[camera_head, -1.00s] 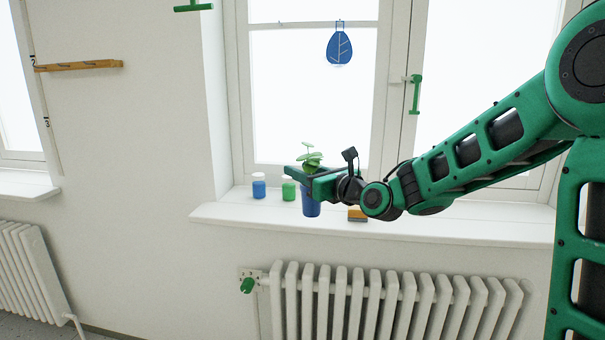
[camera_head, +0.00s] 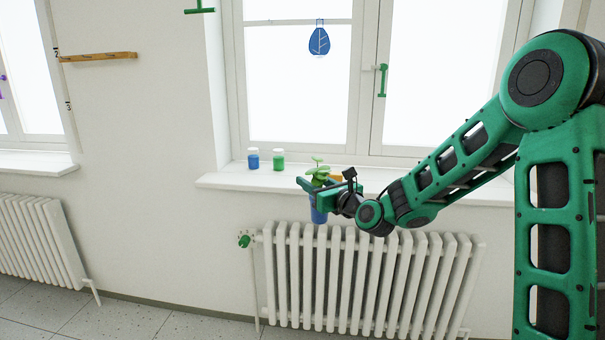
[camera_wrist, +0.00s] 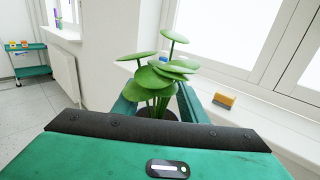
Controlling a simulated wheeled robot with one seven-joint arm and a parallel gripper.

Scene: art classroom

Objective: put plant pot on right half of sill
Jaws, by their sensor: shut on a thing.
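The plant pot (camera_head: 319,214) is blue and holds a plant with round green leaves (camera_head: 318,172). My gripper (camera_head: 312,188) is shut on it and holds it upright, in front of the sill's front edge and above the radiator in the head view. In the wrist view the leaves (camera_wrist: 165,72) rise between my fingers, and only the pot's dark top shows. The white window sill (camera_head: 232,180) runs behind my arm. My arm hides much of its right half.
A blue jar (camera_head: 253,160) and a green jar (camera_head: 279,161) stand on the sill's left part. An orange and blue block (camera_wrist: 224,101) lies on the sill beyond the plant. A white radiator (camera_head: 297,285) stands below.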

